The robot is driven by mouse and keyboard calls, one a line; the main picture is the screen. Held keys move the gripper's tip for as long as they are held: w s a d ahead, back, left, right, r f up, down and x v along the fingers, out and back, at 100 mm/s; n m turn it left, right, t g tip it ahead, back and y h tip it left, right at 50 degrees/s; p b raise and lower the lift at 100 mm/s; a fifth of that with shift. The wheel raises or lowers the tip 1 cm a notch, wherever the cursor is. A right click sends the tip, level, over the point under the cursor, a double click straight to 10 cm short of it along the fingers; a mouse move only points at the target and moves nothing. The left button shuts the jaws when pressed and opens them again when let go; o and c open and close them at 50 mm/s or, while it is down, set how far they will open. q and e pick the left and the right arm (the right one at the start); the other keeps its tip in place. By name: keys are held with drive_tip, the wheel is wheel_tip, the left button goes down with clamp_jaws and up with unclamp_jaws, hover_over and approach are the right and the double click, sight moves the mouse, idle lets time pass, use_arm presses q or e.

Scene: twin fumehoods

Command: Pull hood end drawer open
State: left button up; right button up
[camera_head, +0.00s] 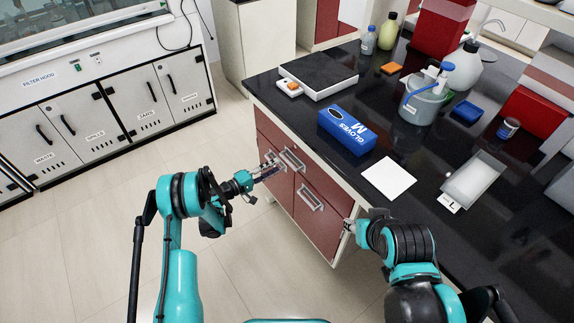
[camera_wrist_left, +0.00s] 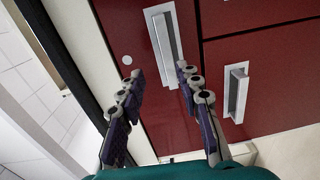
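The bench front has red panels with silver handles. One handle (camera_head: 292,160) is on a front near the bench's far end, and another handle (camera_head: 310,197) is on the panel nearer me. My left gripper (camera_head: 268,171) is close in front of the far-end fronts. In the left wrist view, its two dark fingers (camera_wrist_left: 160,70) are spread apart with nothing between the tips. A silver handle (camera_wrist_left: 163,35) on a red front lies just beyond the gap. The fronts look closed. My right gripper (camera_head: 350,226) is by the bench's near front corner; its fingers are too small to read.
The black benchtop (camera_head: 420,165) holds a blue glove box (camera_head: 346,130), a white sheet (camera_head: 388,178), a flat scale (camera_head: 319,75) and several bottles. White cabinets (camera_head: 110,115) stand at the left. The floor between them and the bench is clear.

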sight(288, 161)
use_arm(q)
drive_tip(key=w+d, duration=0.1)
drive_tip(key=w+d+f+b, duration=0.1)
drive_tip(key=d, duration=0.1)
drive_tip(key=w+d+b, duration=0.1)
drive_tip(key=d, duration=0.1)
drive_tip(key=shift+w+f, duration=0.1)
drive_tip(key=shift+f, duration=0.25)
drive_tip(key=shift+x, duration=0.8)
drive_tip(key=shift+r, duration=0.15)
clamp_jaws()
